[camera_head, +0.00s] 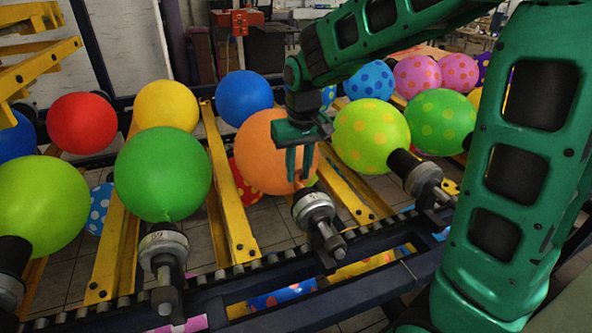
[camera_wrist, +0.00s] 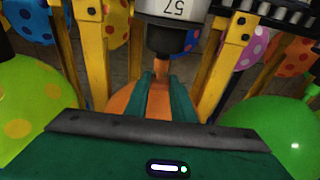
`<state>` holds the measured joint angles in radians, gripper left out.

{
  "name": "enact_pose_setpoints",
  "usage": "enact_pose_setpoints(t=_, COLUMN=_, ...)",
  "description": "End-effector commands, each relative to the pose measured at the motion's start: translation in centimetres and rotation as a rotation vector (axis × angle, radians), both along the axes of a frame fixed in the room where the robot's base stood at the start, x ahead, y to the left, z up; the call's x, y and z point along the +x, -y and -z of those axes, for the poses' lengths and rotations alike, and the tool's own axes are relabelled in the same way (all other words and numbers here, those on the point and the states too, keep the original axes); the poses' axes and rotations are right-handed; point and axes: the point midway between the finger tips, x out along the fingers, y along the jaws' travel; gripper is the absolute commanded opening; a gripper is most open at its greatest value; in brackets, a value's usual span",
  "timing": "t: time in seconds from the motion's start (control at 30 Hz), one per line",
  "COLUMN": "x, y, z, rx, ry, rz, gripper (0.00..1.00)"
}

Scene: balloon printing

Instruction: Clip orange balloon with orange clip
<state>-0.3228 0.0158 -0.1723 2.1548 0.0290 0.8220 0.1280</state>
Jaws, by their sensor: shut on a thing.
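The orange balloon (camera_head: 262,143) sits on a silver and black nozzle (camera_head: 313,208) at the middle of the rack in the head view. In the wrist view the balloon (camera_wrist: 124,104) shows behind my fingers, below the nozzle (camera_wrist: 167,40). My gripper (camera_head: 298,182) reaches down in front of the balloon, with its fingertips close to the neck. In the wrist view my gripper (camera_wrist: 162,84) is shut with a narrow gap, and orange shows at its tips. I cannot tell an orange clip apart from the balloon's orange neck there.
A green balloon (camera_head: 162,174) on its nozzle is to the left, and a yellow-green dotted balloon (camera_head: 371,136) is close on the right. Yellow bars (camera_head: 229,186) stand between the balloons. A dark rail (camera_head: 268,280) runs along the front.

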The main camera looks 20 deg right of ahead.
Motion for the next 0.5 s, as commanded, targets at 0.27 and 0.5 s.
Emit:
enact_pose_setpoints(t=0.27, x=0.08, y=0.02, z=0.59, rx=0.0, ry=-0.001, rz=0.0, gripper=0.08)
enact_pose_setpoints(t=0.5, x=0.15, y=0.03, z=1.1, rx=-0.001, ry=-0.001, rz=0.001, gripper=0.08)
